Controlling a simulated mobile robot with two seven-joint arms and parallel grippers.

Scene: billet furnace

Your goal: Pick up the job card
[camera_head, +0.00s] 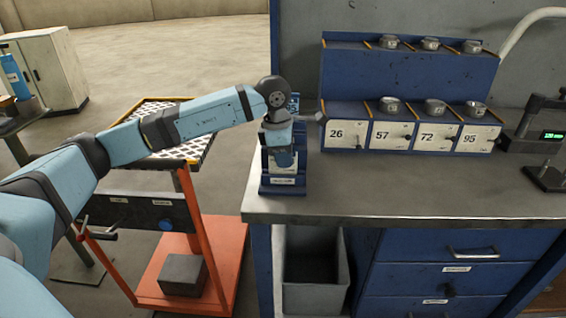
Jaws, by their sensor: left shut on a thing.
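My left arm reaches in from the left, and its gripper (283,157) points down at the left end of the workbench. It is shut on the job card (285,169), a pale piece that shows just below the fingers. The card is at the small blue holder (283,188) with a white label on its front. The gripper hides much of the card, and I cannot tell whether the card still rests in the holder. My right gripper is not in view.
The grey bench top (400,200) is clear in front. A blue two-tier rack (405,85) with metal cups and labels 26, 57, 72 and 95 stands behind. A gauge with a green display (550,135) is at right. An orange cart (195,250) stands left of the bench.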

